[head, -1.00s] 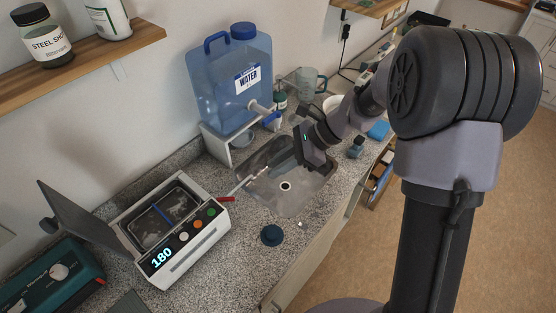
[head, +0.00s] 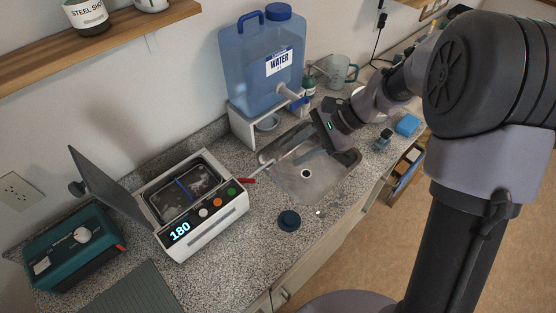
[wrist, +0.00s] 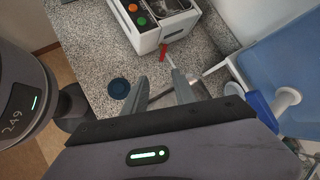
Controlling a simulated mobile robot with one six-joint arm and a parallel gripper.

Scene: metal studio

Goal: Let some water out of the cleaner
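The cleaner (head: 205,230) is a white box with an open dark lid, liquid in its basin, lit digits "180" and several coloured buttons. It stands left of the sink. A red handle (head: 246,180) sticks out at its right side, by the sink; it also shows in the wrist view (wrist: 164,52). My gripper (wrist: 159,78) is open and empty, its two fingers pointing toward the cleaner's red-handled side and apart from the handle. In the head view my gripper's dark body (head: 330,130) is over the back of the sink, and its fingertips are hard to make out.
The metal sink (head: 325,183) lies right of the cleaner. A blue water jug (head: 260,70) on a white stand is behind it, close to my gripper. A dark round cap (head: 289,219) lies in front.

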